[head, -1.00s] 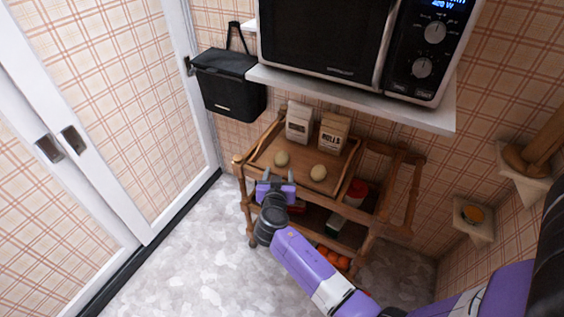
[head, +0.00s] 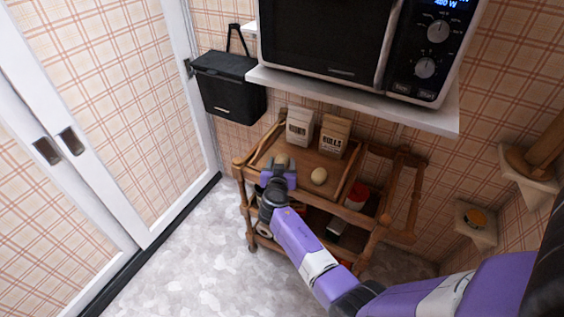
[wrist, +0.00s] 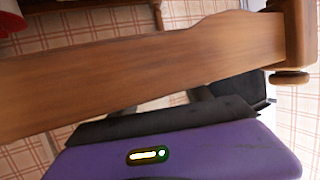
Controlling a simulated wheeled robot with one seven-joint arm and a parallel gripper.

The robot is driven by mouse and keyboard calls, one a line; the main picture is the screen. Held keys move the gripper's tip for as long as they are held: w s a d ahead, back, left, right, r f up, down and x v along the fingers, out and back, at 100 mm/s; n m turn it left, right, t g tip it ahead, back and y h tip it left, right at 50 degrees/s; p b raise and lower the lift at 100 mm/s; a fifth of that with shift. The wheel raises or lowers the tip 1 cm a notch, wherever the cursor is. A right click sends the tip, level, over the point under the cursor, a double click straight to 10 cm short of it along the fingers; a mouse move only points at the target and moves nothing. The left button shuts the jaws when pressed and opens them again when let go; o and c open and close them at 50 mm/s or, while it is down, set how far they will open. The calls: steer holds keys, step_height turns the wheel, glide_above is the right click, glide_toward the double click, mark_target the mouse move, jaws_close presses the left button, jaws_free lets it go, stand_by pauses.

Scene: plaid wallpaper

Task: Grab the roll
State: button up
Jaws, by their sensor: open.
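Two pale round rolls lie on the wooden cart's top tray (head: 257,160). The left roll (head: 281,159) is just beyond my gripper (head: 280,167) in the head view and partly covered by it. The right roll (head: 319,176) lies in the open, a short way to the right. My gripper is open at the tray's front edge, with its fingers pointing toward the left roll. I cannot tell whether the fingers touch it. In the wrist view a wooden rail (wrist: 140,75) of the cart hides the fingertips, and no roll shows.
Two paper bags, one white (head: 300,127) and one brown (head: 334,136), stand at the tray's back. A microwave (head: 340,40) on a white shelf (head: 350,103) overhangs the cart. A red-lidded jar (head: 356,196) stands to the right. The floor at left is clear.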

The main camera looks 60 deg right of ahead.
steer(key=c, duration=1.1)
